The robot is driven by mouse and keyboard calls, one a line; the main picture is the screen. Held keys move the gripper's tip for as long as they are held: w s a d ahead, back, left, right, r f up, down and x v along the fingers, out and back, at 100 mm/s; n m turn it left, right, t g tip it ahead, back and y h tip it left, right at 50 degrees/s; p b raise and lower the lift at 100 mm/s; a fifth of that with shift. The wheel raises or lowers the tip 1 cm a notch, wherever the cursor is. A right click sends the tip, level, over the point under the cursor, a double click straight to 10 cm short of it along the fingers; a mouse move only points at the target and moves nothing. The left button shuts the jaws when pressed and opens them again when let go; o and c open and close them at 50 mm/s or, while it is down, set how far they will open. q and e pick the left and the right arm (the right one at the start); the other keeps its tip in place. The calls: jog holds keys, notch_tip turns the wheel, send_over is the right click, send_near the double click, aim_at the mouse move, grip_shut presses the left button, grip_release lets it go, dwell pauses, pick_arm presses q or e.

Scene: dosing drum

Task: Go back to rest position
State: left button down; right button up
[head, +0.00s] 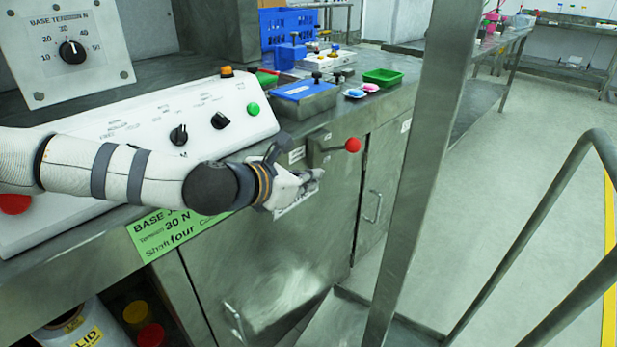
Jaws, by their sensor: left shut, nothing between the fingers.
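My left arm comes in from the left across the white control panel (95,125). My left gripper (316,180) is shut and empty, in front of the metal cabinet front (285,255). It is just below and left of a lever with a red ball knob (352,145); I see a gap between the gripper and the knob. My right gripper is not in view.
The panel has black knobs, a green button (253,109) and an orange button (226,71). A green card (170,232) hangs on the bench edge. A steel post (420,170) and a handrail (540,215) stand at right. Open floor (540,130) lies beyond.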

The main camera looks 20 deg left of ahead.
pick_arm(q)
jog(key=s+d+f+m+g+p, duration=0.1)
jog(key=s+d+f+m+g, duration=0.25)
jog(key=s+f+m, duration=0.35)
jog(key=s+d+f+m+g+h+p, duration=0.1)
jog(key=s+d+f+m+g, duration=0.25)
jog(key=s, duration=0.65)
jog(key=s+d+f+m+g+p, duration=0.1)
jog(key=s+d+f+m, duration=0.3)
jog(key=s+f, duration=0.4)
jog(key=s+a+m+g+y+p, duration=0.1)
jog(key=s+a+m, duration=0.3)
jog(key=s, duration=0.4)
jog(key=s+a+f+m+g+y+p, duration=0.1)
jog(key=s+a+m+g+y, duration=0.1)
jog(key=s+m, duration=0.4)
jog(key=s+a+m+g+y+p, duration=0.1)
jog(key=s+a+m+g, duration=0.2)
jog(key=s+a+m, duration=0.3)
jog(key=s, duration=0.5)
jog(key=shift+s+a+f+g+y, duration=0.3)
jog(key=shift+s+a+g, duration=0.05)
jog(key=shift+a+g, duration=0.05)
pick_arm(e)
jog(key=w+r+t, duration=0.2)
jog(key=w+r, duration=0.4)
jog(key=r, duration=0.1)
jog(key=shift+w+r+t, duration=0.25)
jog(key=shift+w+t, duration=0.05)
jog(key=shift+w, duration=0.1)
